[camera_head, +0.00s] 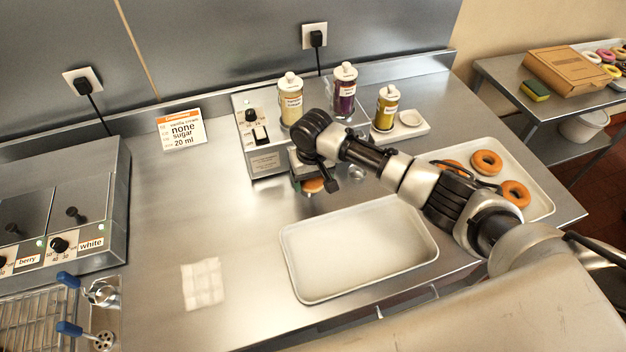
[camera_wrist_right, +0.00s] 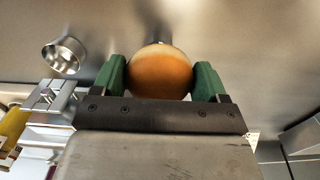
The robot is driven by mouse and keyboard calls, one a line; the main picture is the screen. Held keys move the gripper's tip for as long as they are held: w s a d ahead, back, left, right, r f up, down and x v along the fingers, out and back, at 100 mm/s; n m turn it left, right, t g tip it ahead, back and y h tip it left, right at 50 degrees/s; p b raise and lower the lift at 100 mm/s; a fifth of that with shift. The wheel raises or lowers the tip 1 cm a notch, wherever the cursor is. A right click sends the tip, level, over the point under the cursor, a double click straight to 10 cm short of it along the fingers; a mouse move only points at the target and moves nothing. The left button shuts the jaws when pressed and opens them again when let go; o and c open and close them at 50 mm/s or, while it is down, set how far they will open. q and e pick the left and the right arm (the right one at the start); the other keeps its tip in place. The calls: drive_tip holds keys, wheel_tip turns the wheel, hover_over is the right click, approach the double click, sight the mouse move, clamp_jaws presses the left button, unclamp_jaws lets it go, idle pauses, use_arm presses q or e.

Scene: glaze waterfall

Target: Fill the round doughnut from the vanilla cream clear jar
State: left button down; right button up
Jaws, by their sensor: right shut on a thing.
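My right gripper (camera_head: 312,184) is shut on a round orange-brown doughnut (camera_head: 313,186), just in front of the filling machine (camera_head: 262,160). In the right wrist view, the doughnut (camera_wrist_right: 160,72) sits between the two green fingers of the right gripper (camera_wrist_right: 160,78); no hole shows in it. The clear jar of pale cream (camera_head: 291,106) stands upright on top of the machine; its label is too small to read. My arm hides part of the machine front and the space around the doughnut. My left gripper is not in view.
A purple jar (camera_head: 344,92) and a yellow jar (camera_head: 385,108) stand behind my arm. An empty tray (camera_head: 360,248) lies in front. A tray (camera_head: 541,190) with ring doughnuts is at right. A small metal cup (camera_wrist_right: 64,56) shows in the wrist view.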

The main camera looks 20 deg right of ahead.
drive_tip(key=shift+w+b, duration=0.5)
drive_tip(key=shift+w, duration=0.2)
drive_tip(key=shift+s+p, duration=0.1)
drive_tip(key=shift+p, duration=0.2)
idle(1.7)
drive_tip(key=shift+s+r, duration=0.1)
drive_tip(key=shift+s+p, duration=0.6)
drive_tip(key=shift+p, duration=0.4)
idle(0.6)
drive_tip(key=shift+s+p, duration=0.75)
drive_tip(key=shift+p, duration=0.4)
drive_tip(key=shift+s+p, duration=1)
drive_tip(key=shift+s, duration=0.25)
drive_tip(key=shift+s+d+r, duration=0.1)
drive_tip(key=shift+s+r, duration=0.25)
drive_tip(key=shift+r, duration=0.3)
drive_tip(key=shift+s+a+r, duration=0.1)
drive_tip(key=shift+s+r, duration=0.2)
drive_tip(key=shift+r, duration=0.3)
drive_tip(key=shift+s+d+r, duration=0.1)
drive_tip(key=shift+s+r, duration=0.25)
drive_tip(key=shift+r, duration=0.3)
